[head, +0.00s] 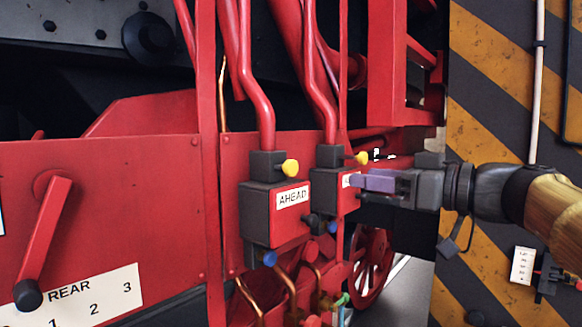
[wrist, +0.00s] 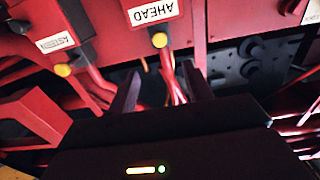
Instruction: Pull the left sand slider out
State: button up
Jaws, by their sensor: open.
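A red and dark grey box labelled AHEAD (head: 258,215) stands left of centre, with a yellow knob (head: 290,168) on its upper part, a black knob (head: 312,222) at its side and a blue knob (head: 270,258) below. A similar box (head: 324,188) stands right of it, partly hidden by my gripper, with its own yellow knob (head: 362,158). I cannot tell which knob is the sand slider. My gripper (head: 362,181) is open and empty before the right box. In the wrist view, the AHEAD box's yellow knob (wrist: 160,40) lies beyond the fingertips (wrist: 163,82), apart from them.
Red pipes (head: 262,95) rise from both boxes. A red lever (head: 46,230) above a numbered REAR plate (head: 88,297) is at left. A yellow-and-black striped wall (head: 500,60) stands at right. A red spoked wheel (head: 372,262) shows below the right box.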

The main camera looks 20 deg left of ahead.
aim_at(294, 168)
jog(key=shift+a, duration=0.1)
jog(key=p+x, duration=0.6)
jog(key=x, duration=1.1)
jog(key=shift+w+a, duration=0.15)
jog(key=shift+c, duration=0.2)
grip_shut()
